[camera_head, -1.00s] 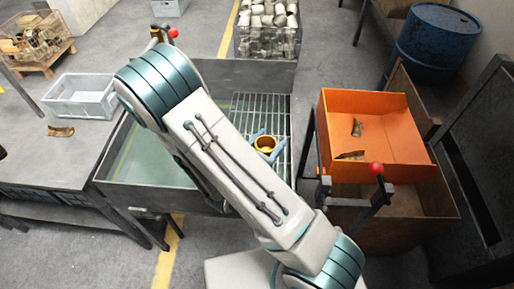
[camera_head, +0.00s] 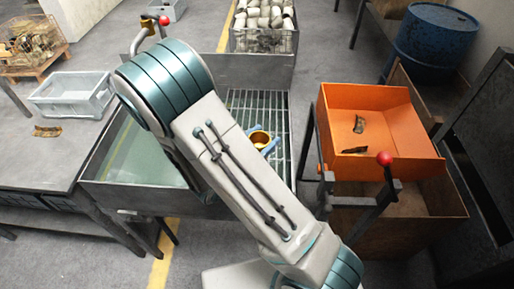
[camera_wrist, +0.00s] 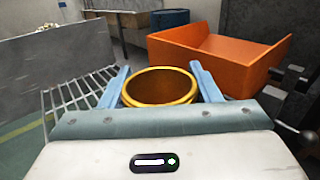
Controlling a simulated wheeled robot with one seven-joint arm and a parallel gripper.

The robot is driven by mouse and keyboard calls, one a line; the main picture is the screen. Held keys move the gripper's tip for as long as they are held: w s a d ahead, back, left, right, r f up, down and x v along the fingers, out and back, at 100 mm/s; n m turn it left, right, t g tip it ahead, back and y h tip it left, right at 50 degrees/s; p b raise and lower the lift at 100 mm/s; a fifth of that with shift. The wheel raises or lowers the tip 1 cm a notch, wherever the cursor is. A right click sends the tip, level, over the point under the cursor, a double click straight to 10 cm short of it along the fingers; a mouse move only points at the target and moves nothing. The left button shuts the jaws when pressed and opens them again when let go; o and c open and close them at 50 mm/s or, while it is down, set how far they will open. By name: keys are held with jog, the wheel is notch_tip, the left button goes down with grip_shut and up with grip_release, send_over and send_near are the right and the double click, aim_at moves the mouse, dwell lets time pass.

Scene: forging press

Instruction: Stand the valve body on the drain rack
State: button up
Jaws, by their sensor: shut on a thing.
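The valve body (camera_wrist: 160,88) is a brass-coloured, hollow round piece, its open rim facing up in the wrist view. My gripper (camera_wrist: 160,80) is shut on it, with one blue finger on each side. In the head view the valve body (camera_head: 260,137) shows just past my arm, with a blue finger beside it. The drain rack (camera_head: 258,104) is a grid of metal bars over the right part of the grey tank. The valve body is over the rack's right part. Its lower end is hidden, so I cannot tell whether it touches the bars.
The tank's green liquid (camera_head: 145,155) lies left of the rack. An orange bin (camera_head: 375,112) with scrap pieces stands right, near a red-knobbed lever (camera_head: 385,159). A grey crate (camera_head: 72,97) sits on the left table.

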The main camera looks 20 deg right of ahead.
aim_at(257, 141)
jog(key=w+f, duration=0.1)
jog(key=w+f+b, duration=0.1)
jog(key=w, duration=0.1)
jog(key=w+f, duration=0.1)
jog(key=w, duration=0.1)
jog(key=shift+w+a+f+b, duration=0.1)
jog(key=shift+a+b, duration=0.15)
jog(key=shift+b, duration=0.15)
jog(key=shift+f+b, duration=1.45)
jog(key=shift+f, duration=0.45)
jog(key=shift+f, duration=0.15)
jog(key=o, duration=1.3)
jog(key=shift+c, duration=0.2)
jog(key=shift+r, duration=0.25)
jog(key=b+v, duration=0.2)
jog(key=v, duration=1)
jog(key=shift+f, duration=0.15)
